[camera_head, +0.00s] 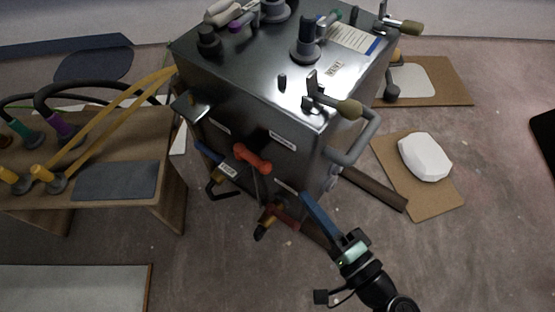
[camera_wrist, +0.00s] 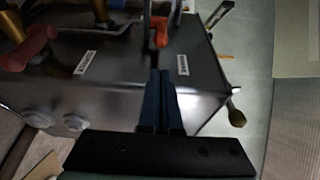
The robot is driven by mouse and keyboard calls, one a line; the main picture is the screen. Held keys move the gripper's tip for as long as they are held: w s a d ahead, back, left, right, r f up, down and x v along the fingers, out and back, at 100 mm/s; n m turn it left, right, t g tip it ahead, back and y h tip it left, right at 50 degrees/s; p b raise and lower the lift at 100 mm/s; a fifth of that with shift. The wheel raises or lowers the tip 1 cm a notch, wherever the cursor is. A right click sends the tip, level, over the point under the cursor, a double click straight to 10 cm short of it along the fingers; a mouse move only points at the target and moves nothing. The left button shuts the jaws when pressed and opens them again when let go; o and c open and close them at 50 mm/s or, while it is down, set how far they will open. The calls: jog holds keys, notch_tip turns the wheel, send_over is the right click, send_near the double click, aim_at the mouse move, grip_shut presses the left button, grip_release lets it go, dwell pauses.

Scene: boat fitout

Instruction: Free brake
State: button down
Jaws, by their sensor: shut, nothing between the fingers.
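A dark metal box (camera_head: 270,90) with levers and knobs stands in the middle of the head view. An orange-red handled lever (camera_head: 252,158) sits on its front face, and a red-handled part (camera_head: 282,216) is lower down. In the wrist view, a red handle (camera_wrist: 30,47) is at the upper left and an orange-red handle (camera_wrist: 160,36) is just beyond my fingertips. I cannot tell which part is the brake; the labels are too small to read. My gripper (camera_head: 304,196) has its blue fingers together and empty, close to the box's lower front. The fingers also show in the wrist view (camera_wrist: 162,76).
A wooden bench (camera_head: 120,150) with yellow and black hoses stands left of the box. A white block (camera_head: 425,157) lies on a brown board at right.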

aim_at(253, 160)
jog(key=b+x, duration=0.3)
jog(key=x, duration=0.7)
jog(key=shift+b, duration=0.35)
